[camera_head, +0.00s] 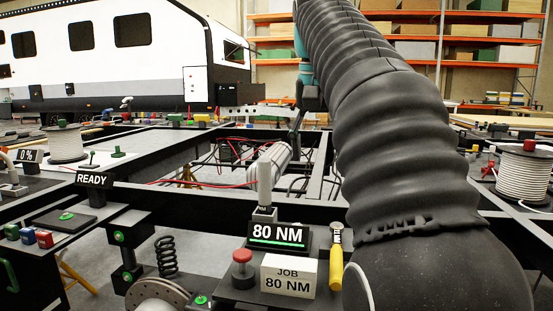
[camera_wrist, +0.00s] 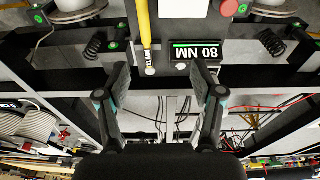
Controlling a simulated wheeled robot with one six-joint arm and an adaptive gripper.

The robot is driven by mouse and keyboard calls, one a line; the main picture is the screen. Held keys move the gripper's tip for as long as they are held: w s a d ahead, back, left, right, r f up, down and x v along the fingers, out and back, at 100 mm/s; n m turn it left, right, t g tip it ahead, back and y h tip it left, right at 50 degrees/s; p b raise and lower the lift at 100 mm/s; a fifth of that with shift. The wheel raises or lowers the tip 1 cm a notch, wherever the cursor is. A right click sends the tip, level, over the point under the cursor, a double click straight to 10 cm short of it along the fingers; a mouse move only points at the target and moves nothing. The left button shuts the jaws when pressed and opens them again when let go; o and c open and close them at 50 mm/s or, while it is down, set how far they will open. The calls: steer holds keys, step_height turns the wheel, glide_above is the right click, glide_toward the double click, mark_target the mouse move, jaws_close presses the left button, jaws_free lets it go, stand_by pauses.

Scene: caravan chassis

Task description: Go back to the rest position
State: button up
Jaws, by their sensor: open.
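In the wrist view my gripper (camera_wrist: 162,78) is open, its two fingers spread wide with nothing between them. Beyond the fingers, the wrist view shows the work station upside down. In the head view my arm in its dark ribbed sleeve rises from the lower right to the top centre and hides much of the right middle. A small part of the arm's far end shows beside the sleeve, but the fingers cannot be made out clearly there.
The 80 NM display (camera_head: 279,235), a red button (camera_head: 242,262), a JOB card (camera_head: 288,275) and a yellow-handled tool (camera_head: 336,265) crowd the near station. Dark chassis beams (camera_head: 250,204) cross the middle. Cable spools (camera_head: 523,172) stand right and left. A white caravan (camera_head: 110,50) stands behind.

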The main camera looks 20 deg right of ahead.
steer(key=w+d+f+n+t, duration=0.1)
steer(key=w+f, duration=0.4)
steer(key=w, duration=0.1)
step_height(320, 180, down, 9)
steer(key=s+a+n+t, duration=0.1)
steer(key=a+n, duration=0.1)
steer(key=s+a+f+n+t, duration=0.1)
steer(key=s+a+f+n, duration=0.1)
steer(key=s+a+f, duration=0.3)
steer(key=s+a+f+n+t+y, duration=0.1)
steer(key=s+a+f, duration=0.5)
steer(key=s+f, duration=0.7)
steer(key=shift+s+a+f+n, duration=0.2)
steer(key=shift+s+n, duration=0.15)
steer(key=shift+n, duration=0.05)
